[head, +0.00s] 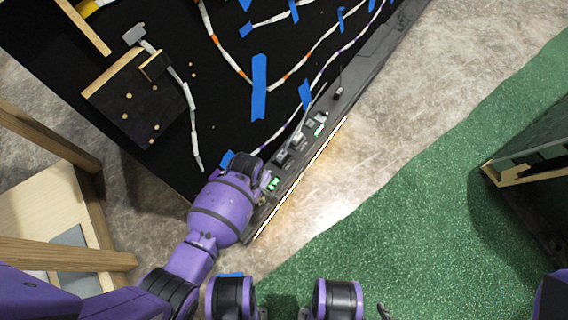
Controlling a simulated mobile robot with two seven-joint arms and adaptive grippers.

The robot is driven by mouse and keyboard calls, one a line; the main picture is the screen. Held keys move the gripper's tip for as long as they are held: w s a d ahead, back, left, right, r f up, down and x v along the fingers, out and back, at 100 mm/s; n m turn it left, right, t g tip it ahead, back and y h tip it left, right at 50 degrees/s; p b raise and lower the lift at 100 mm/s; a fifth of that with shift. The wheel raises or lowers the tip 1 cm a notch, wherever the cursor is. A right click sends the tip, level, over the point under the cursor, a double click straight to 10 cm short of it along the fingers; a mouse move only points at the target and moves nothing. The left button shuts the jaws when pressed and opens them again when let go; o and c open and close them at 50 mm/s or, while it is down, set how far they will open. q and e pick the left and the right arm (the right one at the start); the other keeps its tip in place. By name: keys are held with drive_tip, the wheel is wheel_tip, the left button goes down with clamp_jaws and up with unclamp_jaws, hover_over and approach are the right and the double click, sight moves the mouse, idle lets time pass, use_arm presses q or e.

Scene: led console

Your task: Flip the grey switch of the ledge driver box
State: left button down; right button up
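The dark ledge (365,72) runs diagonally along the lower edge of the black panel. Small driver boxes sit on it, including a dark one (282,158) and a grey one (298,141). Green lights (274,184) glow beside my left wrist, and another green light (319,130) shows farther up. I cannot make out the grey switch or tell which box carries it. My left gripper (262,181) is at the near end of the ledge, mostly hidden by my purple wrist, so its fingers and any contact are unclear. My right gripper is not visible.
The black panel (225,90) carries light strips held with blue tape (259,85). A wooden frame (60,255) stands at the left. A dark box-like piece (535,150) is at the right. Green carpet (420,220) and bare grey floor between are clear.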

use_arm(q)
drive_tip(key=shift+r, duration=0.1)
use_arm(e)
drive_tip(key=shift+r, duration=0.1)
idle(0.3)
use_arm(q)
wheel_tip(320, 180, up, 7)
drive_tip(key=p, duration=0.6)
drive_tip(key=shift+w+a, duration=0.2)
drive_tip(key=shift+a, duration=0.15)
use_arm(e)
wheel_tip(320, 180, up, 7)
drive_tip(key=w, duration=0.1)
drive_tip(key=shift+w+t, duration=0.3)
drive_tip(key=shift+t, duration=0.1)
